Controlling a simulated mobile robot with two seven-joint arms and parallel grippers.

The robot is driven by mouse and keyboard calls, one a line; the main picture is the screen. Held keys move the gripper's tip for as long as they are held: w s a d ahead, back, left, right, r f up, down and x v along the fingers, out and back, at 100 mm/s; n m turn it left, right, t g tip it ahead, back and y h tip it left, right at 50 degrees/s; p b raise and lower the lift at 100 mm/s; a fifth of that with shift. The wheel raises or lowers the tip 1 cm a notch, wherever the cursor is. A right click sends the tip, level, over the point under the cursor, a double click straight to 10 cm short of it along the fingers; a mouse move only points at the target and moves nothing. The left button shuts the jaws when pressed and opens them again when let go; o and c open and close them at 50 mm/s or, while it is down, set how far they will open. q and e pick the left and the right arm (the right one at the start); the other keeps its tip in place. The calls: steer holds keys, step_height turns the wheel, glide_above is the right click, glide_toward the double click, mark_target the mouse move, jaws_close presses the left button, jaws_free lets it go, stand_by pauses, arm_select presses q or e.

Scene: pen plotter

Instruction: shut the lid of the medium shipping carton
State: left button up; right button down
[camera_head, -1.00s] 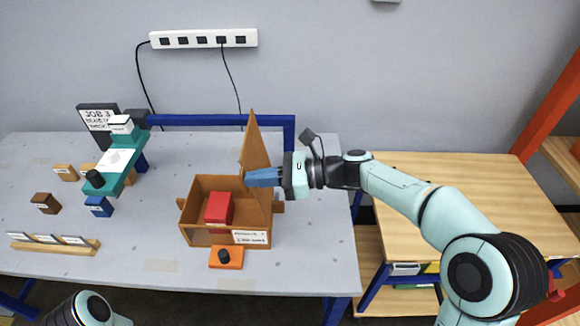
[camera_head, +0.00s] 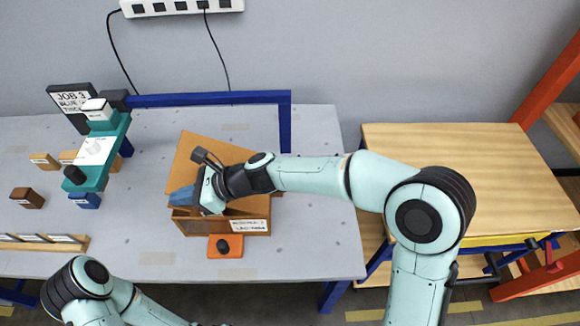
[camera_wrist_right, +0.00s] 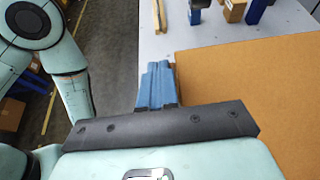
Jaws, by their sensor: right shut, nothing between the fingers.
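The medium shipping carton (camera_head: 205,227) is an open-topped brown box on the grey table, with a white label on its front. Its brown lid (camera_head: 193,150) now lies low over the opening, and the red block inside is hidden. A dark strip shows below the lid's near edge, so I cannot tell whether the lid is fully down. My right gripper (camera_head: 182,196) is shut and empty over the lid's near left part; contact is unclear. In the right wrist view, its blue fingers (camera_wrist_right: 158,70) are together beside the broad brown lid (camera_wrist_right: 250,90). My left gripper is out of view.
An orange block with a black knob (camera_head: 225,246) sits before the carton. The teal plotter (camera_head: 113,137), a blue block (camera_head: 85,201) and brown blocks stand at left. A blue bar (camera_head: 210,98) runs behind. A wooden table (camera_head: 450,180) is at right.

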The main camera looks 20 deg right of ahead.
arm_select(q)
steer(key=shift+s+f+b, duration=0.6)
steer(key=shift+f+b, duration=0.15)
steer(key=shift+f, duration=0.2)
arm_select(e)
steer(key=w+a+f+h, duration=0.1)
steer(key=a+f, duration=0.3)
steer(key=f, duration=0.6)
steer(key=shift+a+f, duration=0.2)
steer(key=shift+f, duration=0.2)
arm_select(q)
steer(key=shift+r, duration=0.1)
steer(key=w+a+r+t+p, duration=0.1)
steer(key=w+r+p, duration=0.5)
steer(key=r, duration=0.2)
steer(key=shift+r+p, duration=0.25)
steer(key=shift+p, duration=0.15)
arm_select(e)
step_height(320, 180, up, 14)
